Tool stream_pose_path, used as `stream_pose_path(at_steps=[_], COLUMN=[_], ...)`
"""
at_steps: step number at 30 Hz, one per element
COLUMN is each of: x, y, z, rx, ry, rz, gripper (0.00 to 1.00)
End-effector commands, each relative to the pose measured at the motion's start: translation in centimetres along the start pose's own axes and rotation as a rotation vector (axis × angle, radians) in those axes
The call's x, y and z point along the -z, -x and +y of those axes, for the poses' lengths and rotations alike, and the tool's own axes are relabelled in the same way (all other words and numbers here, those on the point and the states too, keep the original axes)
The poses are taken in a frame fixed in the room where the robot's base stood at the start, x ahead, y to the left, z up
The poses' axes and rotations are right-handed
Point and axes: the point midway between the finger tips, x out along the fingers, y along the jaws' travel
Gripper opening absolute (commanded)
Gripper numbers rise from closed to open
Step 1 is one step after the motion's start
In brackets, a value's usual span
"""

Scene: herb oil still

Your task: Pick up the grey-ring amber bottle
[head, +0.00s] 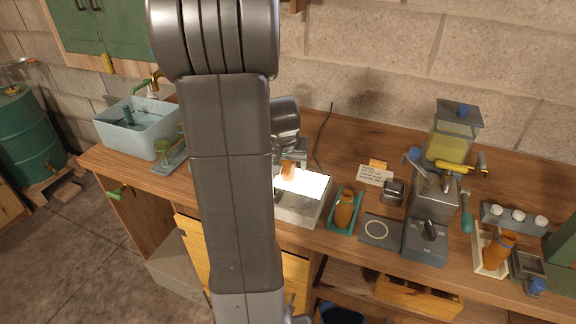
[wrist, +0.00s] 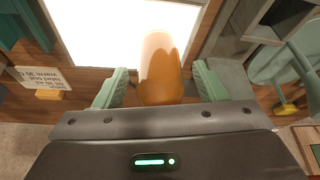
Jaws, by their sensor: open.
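An amber bottle (wrist: 160,68) stands out against a bright white lit panel in the wrist view, between the two green fingers of my gripper (wrist: 158,88). The fingers are open, with a gap on each side of the bottle. In the head view my gripper (head: 289,160) is over the lit box (head: 304,208), and the amber bottle (head: 288,172) shows just below it. I cannot make out a grey ring on it. A second amber bottle (head: 345,209) is in a teal tray, and a third (head: 498,248) is in a pale tray at the right. Their ring colours are too small to tell.
Right of the lit box stand the teal tray (head: 331,224), a dark plate with a ring mark (head: 377,231) and a tall grinder-like machine (head: 436,205). A blue sink (head: 130,131) and a green stand (head: 171,157) are at the left. My arm hides part of the bench.

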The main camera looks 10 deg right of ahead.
Motion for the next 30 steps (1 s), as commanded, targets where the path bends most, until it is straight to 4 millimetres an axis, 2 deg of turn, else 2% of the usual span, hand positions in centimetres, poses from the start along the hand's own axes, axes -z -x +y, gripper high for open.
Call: stream_pose_path(at_steps=[2,9,11,22,30], x=[0.0,0.0,0.0,0.2,0.9], y=[0.0,0.0,0.0,0.3,2.0], z=[0.0,0.0,0.0,0.0,0.0], rx=[0.000,0.000,0.000,0.000,0.000], ry=[0.000,0.000,0.000,0.000,0.001], rz=[0.000,0.000,0.000,0.001,0.003], gripper=[0.63,0.16,0.10,0.10,0.10])
